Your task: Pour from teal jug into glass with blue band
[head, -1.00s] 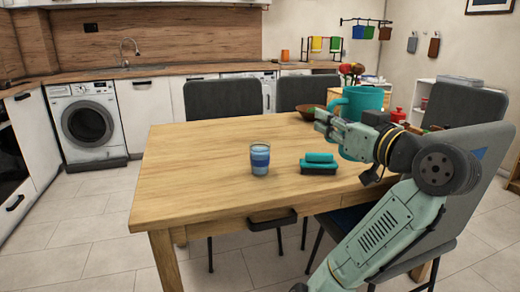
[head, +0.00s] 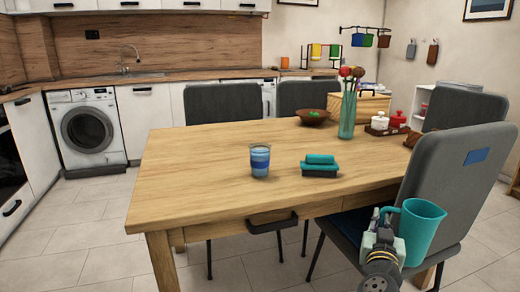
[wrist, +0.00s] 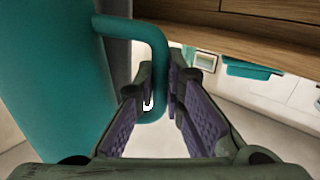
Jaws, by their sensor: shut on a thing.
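The teal jug (head: 418,234) is at the lower right of the head view, in front of the grey chair and off the table. It looks upright or slightly tilted. My gripper (head: 381,224) is shut on its handle; in the wrist view the handle (wrist: 153,62) runs between the fingers (wrist: 160,105) and the jug body (wrist: 55,80) fills the left side. What is in the jug is hidden. The glass with blue band (head: 260,160) stands upright on the table, left of the jug and farther away. It shows blue in its lower part.
The wooden table (head: 210,170) is clear left of the glass. Farther back are a vase with flowers (head: 347,112), a bowl (head: 313,117) and small pots (head: 380,121). A grey chair (head: 450,180) stands close behind the jug.

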